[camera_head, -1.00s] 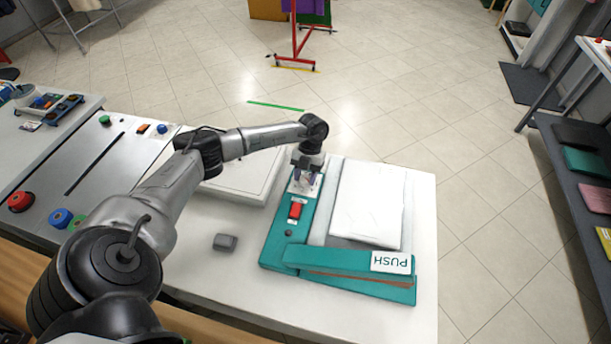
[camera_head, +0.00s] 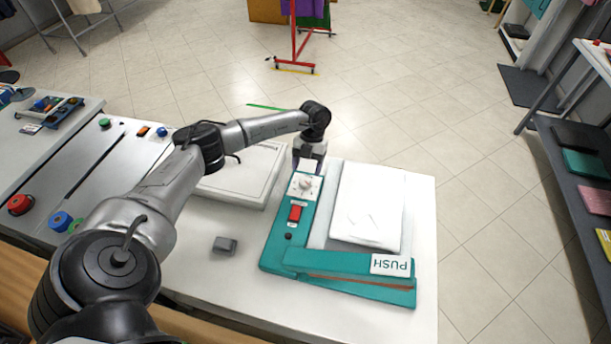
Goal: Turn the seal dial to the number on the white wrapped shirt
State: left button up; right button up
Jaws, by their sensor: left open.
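The seal dial (camera_head: 304,186) is a small pale knob on a white plate at the far left end of the teal sealer (camera_head: 287,238). Its markings are too small to read. The white wrapped shirt (camera_head: 366,208) lies flat on the sealer's bed, and I cannot read a number on it. My left gripper (camera_head: 308,165) is open, just beyond the dial and apart from it as far as I can tell. Its fingers are small and partly hidden by its own body. My right gripper is out of view.
A red switch (camera_head: 295,213) sits just nearer than the dial. The sealer's teal bar (camera_head: 340,262) carries a PUSH label (camera_head: 390,264). A white flat box (camera_head: 243,175) lies left of the sealer, and a small grey block (camera_head: 224,245) sits on clear white counter.

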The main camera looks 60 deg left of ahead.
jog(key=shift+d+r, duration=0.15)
pick_arm(q)
jog(key=v, duration=0.9)
dwell(0.4)
